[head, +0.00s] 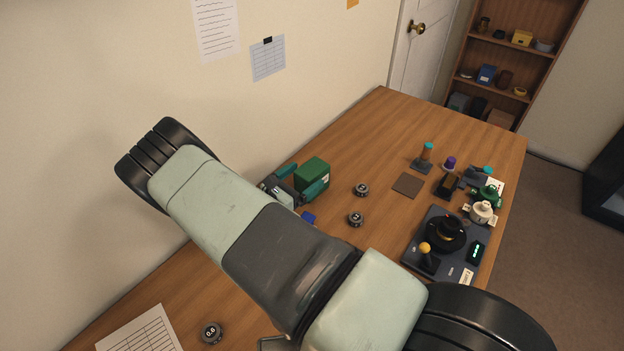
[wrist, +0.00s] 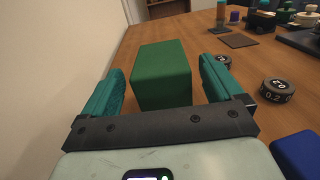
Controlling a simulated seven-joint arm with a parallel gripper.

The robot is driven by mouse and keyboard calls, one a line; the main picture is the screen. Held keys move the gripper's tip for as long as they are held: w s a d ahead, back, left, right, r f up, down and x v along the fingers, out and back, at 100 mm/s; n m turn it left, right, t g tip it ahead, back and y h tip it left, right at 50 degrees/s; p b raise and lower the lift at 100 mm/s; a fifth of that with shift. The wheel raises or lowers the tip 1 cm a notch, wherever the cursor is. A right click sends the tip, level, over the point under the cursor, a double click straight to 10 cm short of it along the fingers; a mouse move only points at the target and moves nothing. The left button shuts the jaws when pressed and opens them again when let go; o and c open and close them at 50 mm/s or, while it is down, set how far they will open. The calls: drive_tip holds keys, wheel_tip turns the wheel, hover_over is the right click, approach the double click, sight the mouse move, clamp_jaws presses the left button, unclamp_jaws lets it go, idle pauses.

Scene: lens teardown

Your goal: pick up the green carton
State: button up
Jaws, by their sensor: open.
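The green carton (head: 313,174) stands on the wooden table near the wall in the head view. In the wrist view the carton (wrist: 161,75) is straight ahead, with its near part between the two teal fingers. My gripper (head: 301,180) is open around it, one finger on each side. The wrist view also shows my gripper (wrist: 160,88) with a visible gap between each finger and the carton. Neither finger appears to touch it. Part of the carton's lower front is hidden behind my gripper's dark bar in the wrist view.
A blue block (wrist: 297,154) lies close to the right of my gripper. Black round weights (head: 356,219) and (head: 361,189) sit to the right. A brown square mat (head: 408,185) and a dark tray (head: 412,258) with parts lie farther right. The wall rises on the left.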

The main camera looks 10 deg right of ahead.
sight(314, 169)
drive_tip(key=x, duration=0.4)
drive_tip(key=shift+w+d, duration=0.2)
drive_tip(key=shift+d, duration=0.15)
drive_tip(key=shift+c, duration=0.2)
drive_tip(key=c, duration=1)
drive_tip(key=shift+c, duration=0.2)
